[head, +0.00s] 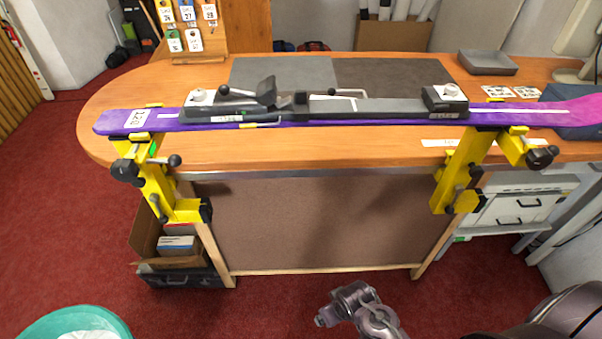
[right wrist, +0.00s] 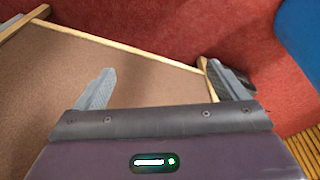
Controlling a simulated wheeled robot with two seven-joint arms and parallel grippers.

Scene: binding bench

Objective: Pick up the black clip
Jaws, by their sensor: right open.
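I cannot pick out the black clip for certain. A small black block (head: 300,103) sits on the binding on the purple ski (head: 110,122) in the head view, but I cannot tell whether it is the clip. The binding has a dark toe or heel piece with a lever (head: 262,94) at left and another dark piece (head: 445,98) at right. My right gripper (right wrist: 160,70) is open in the right wrist view, with nothing between its fingers; it points at the bench's brown front panel and the red floor. My left gripper is not in view.
Yellow vises, left (head: 157,185) and right (head: 455,170), hold the ski over the front edge of the wooden bench (head: 300,152). A grey tray (head: 487,63) stands at the back right. An open cardboard box (head: 146,230) is below left, and a teal bin (head: 40,325) stands at the lower left.

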